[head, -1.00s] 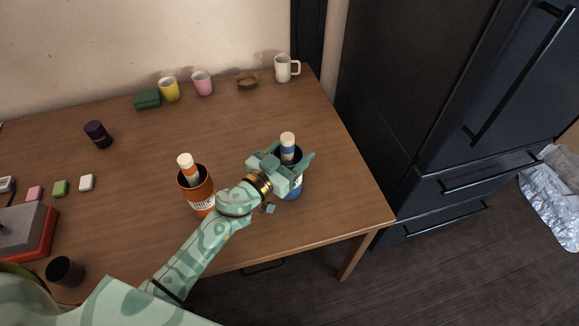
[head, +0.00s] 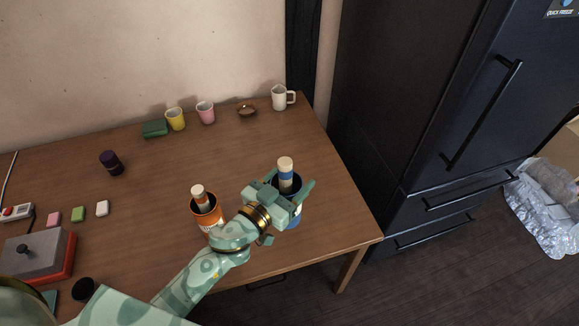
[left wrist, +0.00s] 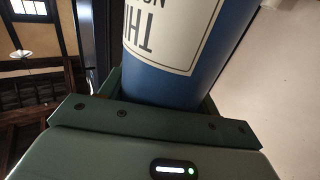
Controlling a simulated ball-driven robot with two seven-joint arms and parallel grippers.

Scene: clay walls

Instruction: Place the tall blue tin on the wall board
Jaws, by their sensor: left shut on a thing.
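The tall blue tin (head: 294,222) is at the right part of the wooden table, near its front edge. It has a dark open top, and a white-capped thing with a blue band (head: 285,170) sticks up from it. My left gripper (head: 290,183) is shut around the tin. In the left wrist view the blue tin (left wrist: 165,88), with a cream label, fills the space between the fingers. I cannot tell whether its base touches the table. The wall board is not in view. My right gripper is not in view.
An orange tin (head: 208,217) with a white-capped thing stands close left of my gripper. Several cups, including a white mug (head: 280,98), line the back of the table (head: 160,210). A dark fridge (head: 420,120) stands right of the table. The table middle is clear.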

